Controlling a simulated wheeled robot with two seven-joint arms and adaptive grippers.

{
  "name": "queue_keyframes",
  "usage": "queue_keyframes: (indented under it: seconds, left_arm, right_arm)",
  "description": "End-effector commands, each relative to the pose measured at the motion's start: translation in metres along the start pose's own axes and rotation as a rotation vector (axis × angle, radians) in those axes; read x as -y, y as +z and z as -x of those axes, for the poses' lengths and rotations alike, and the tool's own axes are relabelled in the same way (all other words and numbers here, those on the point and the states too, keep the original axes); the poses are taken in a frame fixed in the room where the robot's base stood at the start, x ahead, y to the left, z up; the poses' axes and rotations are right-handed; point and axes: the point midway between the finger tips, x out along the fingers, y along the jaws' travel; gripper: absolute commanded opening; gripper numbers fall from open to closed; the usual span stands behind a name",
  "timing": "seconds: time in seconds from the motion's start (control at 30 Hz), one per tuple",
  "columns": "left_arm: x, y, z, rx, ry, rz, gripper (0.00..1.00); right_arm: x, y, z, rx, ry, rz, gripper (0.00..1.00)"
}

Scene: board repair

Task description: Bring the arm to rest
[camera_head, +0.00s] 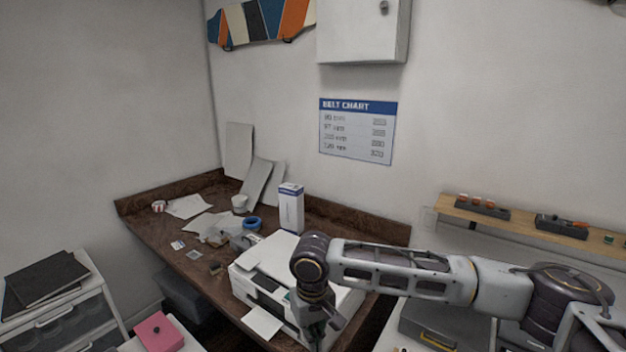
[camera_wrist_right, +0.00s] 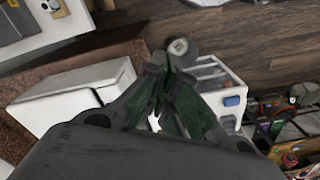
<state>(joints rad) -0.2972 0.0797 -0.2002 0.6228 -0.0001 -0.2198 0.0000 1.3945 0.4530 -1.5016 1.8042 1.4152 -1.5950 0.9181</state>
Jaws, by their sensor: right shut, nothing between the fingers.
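My right arm (camera_head: 400,268) reaches in from the right in the head view. It is bent down at the wrist, over the right side of the white printer (camera_head: 272,258). My right gripper (camera_head: 318,335) points down in front of the printer. Its fingers are together and empty, and they also show in the right wrist view (camera_wrist_right: 172,72). Whether the gripper touches the printer I cannot tell. My left gripper is not in view.
The brown bench (camera_head: 150,228) holds papers, a blue tape roll (camera_head: 252,223) and a white box (camera_head: 291,208). A wall shelf (camera_head: 515,228) stands behind my arm. A grey case (camera_head: 425,325) lies below it. A drawer unit (camera_head: 60,310) is at the left.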

Motion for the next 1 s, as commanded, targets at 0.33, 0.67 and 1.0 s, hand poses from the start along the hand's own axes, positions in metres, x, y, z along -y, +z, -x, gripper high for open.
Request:
queue_keyframes:
  seconds: [0.33, 0.67, 1.0]
  left_arm:
    - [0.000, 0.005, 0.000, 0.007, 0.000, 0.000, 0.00]
    - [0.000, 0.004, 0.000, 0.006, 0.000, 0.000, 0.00]
    - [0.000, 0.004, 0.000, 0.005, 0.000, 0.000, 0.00]
  right_arm:
    - [0.013, 0.003, -0.005, -0.011, -0.024, 0.038, 0.00]
    - [0.036, 0.010, -0.014, -0.036, -0.071, 0.102, 0.00]
    - [0.073, 0.020, -0.023, -0.099, -0.162, 0.202, 0.00]
